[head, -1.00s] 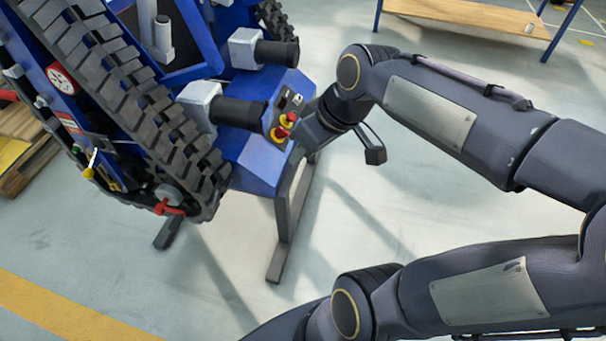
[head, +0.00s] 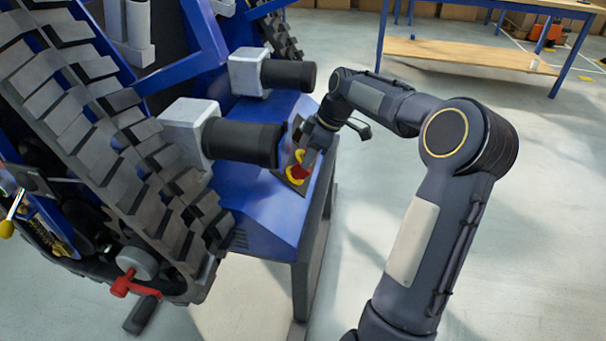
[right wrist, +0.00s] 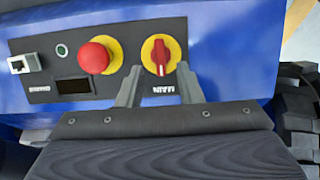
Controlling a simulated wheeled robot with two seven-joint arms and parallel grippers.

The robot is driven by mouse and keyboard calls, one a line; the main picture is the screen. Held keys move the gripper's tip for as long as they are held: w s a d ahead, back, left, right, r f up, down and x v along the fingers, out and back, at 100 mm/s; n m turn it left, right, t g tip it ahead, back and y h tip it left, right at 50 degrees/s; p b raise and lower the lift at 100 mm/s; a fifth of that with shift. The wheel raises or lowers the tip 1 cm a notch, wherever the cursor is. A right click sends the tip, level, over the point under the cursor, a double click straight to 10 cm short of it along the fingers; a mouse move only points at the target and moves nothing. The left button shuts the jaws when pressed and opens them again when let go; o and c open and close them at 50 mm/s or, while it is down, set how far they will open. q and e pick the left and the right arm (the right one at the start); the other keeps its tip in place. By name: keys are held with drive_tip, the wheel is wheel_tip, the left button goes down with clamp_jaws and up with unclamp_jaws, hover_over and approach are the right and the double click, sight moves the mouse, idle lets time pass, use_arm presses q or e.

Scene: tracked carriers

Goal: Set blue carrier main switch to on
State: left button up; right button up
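The blue carrier (head: 262,200) stands at the left of the head view, with tracks and a sloped blue housing. Its main switch (right wrist: 160,56) is a red knob on a yellow disc, with the knob upright in the right wrist view. In the head view the switch (head: 300,172) is small and partly covered. My right gripper (right wrist: 158,86) is open and empty, its two fingers apart just below the switch, one to each side. It also shows at the panel in the head view (head: 311,152). Contact with the knob cannot be told. My left gripper is not in view.
A red mushroom button (right wrist: 95,57) on a yellow disc sits left of the switch, close to a finger. A socket (right wrist: 19,64) and small green light (right wrist: 62,50) are further left. Black cylinders (head: 240,141) stick out near the panel. Floor to the right is clear up to a table (head: 470,54).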

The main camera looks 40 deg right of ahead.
sight(301, 171)
drive_tip(key=b+x, duration=0.1)
drive_tip(key=x, duration=0.4)
drive_tip(key=shift+b, duration=0.35)
drive_tip(key=shift+c, duration=0.2)
clamp_jaws()
